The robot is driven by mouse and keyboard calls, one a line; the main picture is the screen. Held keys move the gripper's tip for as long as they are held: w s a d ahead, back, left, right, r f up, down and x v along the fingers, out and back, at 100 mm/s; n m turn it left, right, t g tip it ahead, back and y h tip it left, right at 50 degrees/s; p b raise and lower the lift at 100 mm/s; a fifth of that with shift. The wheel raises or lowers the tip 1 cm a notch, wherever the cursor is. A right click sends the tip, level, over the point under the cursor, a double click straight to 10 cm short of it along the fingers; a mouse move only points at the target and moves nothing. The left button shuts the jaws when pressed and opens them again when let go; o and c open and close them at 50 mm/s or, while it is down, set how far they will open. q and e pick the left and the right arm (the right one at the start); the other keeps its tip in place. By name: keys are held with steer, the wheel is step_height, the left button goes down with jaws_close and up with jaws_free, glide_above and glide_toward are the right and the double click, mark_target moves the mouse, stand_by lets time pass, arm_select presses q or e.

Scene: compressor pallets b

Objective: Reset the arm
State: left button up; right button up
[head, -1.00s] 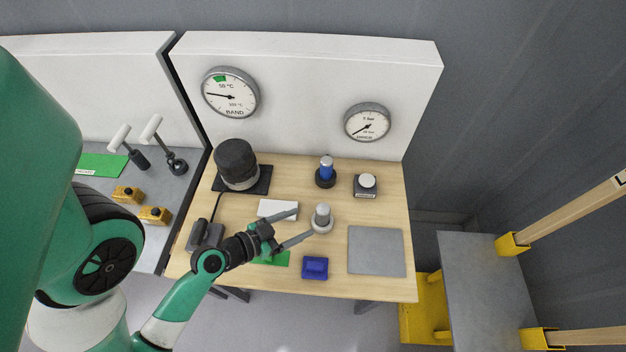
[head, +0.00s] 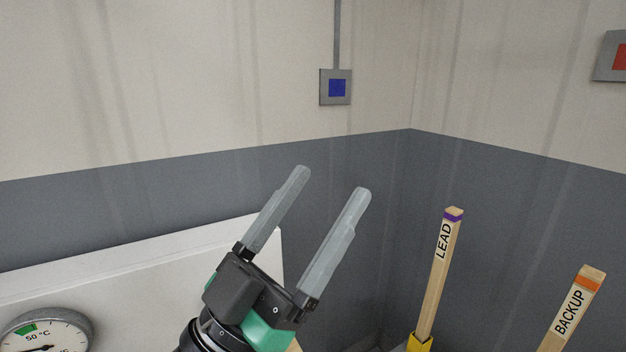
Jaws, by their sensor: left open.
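My left gripper (head: 332,182) is raised in the middle of the head view, its two long grey fingers pointing up and to the right. The fingers are apart with nothing between them. It is in front of the white panel (head: 150,285) and the grey wall, clear of any object. My right gripper is out of view. The table top is not visible in this view.
A round 50 °C gauge (head: 45,335) shows at the lower left. Wooden posts marked LEAD (head: 437,270) and BACKUP (head: 573,310) stand at the right. A blue-centred wall box (head: 336,87) and a red-centred one (head: 612,57) are on the upper walls.

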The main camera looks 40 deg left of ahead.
arm_select(q)
step_height(320, 180, up, 38)
steer(key=s+d+t+p, duration=0.1)
steer(key=s+d+p, duration=0.1)
steer(key=p, duration=3)
steer(key=shift+s+f+n+h, duration=0.2)
steer(key=shift+s+n+h, duration=0.1)
steer(key=shift+s, duration=0.05)
